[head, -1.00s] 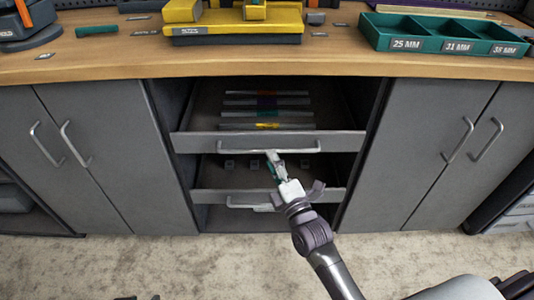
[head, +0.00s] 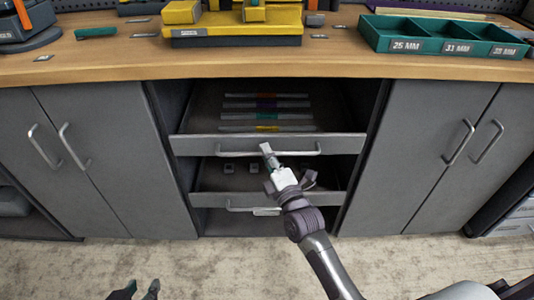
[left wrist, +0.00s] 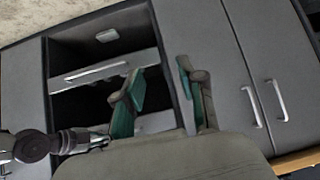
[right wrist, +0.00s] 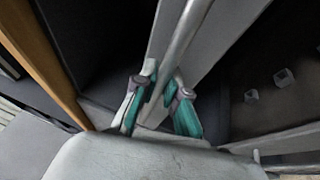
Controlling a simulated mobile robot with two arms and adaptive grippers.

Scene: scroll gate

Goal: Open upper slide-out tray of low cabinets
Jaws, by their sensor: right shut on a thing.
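The upper slide-out tray (head: 185,145) stands partly out of the middle cabinet bay, with several thin strips inside. Its silver bar handle (head: 235,153) runs across the front. My right gripper (head: 268,152) is shut on this handle right of its middle. In the right wrist view its teal-padded fingers (right wrist: 163,92) sit on either side of the bar handle (right wrist: 180,45). My left gripper (head: 135,290) is at the bottom left, low over the floor and away from the cabinets. In the left wrist view its fingers (left wrist: 160,88) are apart with nothing between them.
A lower tray (head: 210,198) with its own handle is also partly out under the upper one. Closed grey doors (head: 100,150) and (head: 440,150) flank the bay. The wooden worktop (head: 110,62) above carries a green sectioned bin (head: 385,45) and yellow items. The carpet in front is clear.

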